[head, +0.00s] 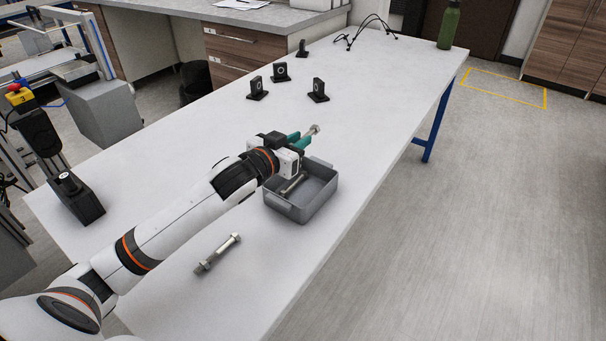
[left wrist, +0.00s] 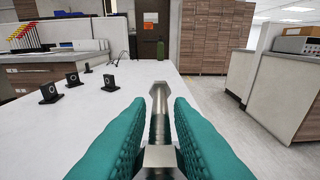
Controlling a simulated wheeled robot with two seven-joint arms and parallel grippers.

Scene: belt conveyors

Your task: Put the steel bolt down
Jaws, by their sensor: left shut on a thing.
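My left gripper (head: 301,142) has teal fingers shut on a steel bolt (head: 315,130). The bolt's head end sticks out past the fingertips. In the left wrist view the held bolt (left wrist: 159,121) lies between the two fingers, pointing away from the camera. The gripper is at the far side of a grey bin (head: 312,207); its height above the table is hard to tell. A second bolt (head: 291,185) lies in the bin. A third bolt (head: 218,253) with a nut lies on the table in front of the bin. My right gripper is out of view.
Several black brackets (head: 318,91) stand on the white table (head: 370,85) beyond the gripper. Black cables (head: 366,33) and a green bottle (head: 449,25) are at the far end. The table is clear between the brackets and its right edge.

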